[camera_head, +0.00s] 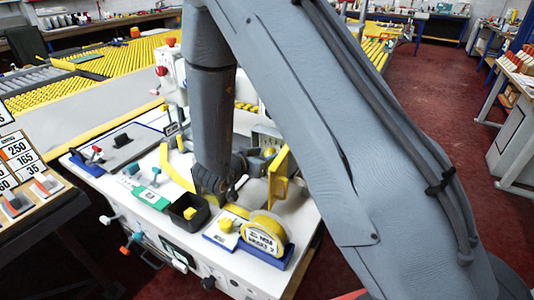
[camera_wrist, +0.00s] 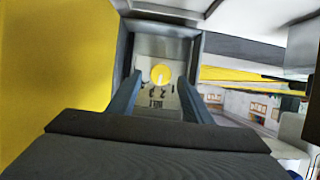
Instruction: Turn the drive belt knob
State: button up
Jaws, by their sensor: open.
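In the wrist view, a round yellow knob (camera_wrist: 160,74) with a pale pointer mark sits on a grey panel, with small dark markings below it. I cannot read a label that names it as the drive belt knob. My gripper (camera_wrist: 159,84) is open, its two blue-grey fingers on either side of the knob in the picture. The fingers appear short of the knob, with no contact visible.
A yellow upright plate (camera_head: 278,176) stands right of my wrist; a large yellow surface (camera_wrist: 50,70) fills the wrist view's left. A black bin (camera_head: 188,212) and a yellow tape roll (camera_head: 264,232) are near the front edge. A yellow roller table (camera_head: 130,58) lies behind.

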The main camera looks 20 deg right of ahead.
jog(key=shift+x, duration=1)
jog(key=shift+c, duration=0.3)
jog(key=c, duration=1)
jog(key=shift+m+t, duration=0.3)
jog(key=shift+m, duration=0.2)
jog(key=o, duration=1.1)
jog(key=shift+c, duration=0.2)
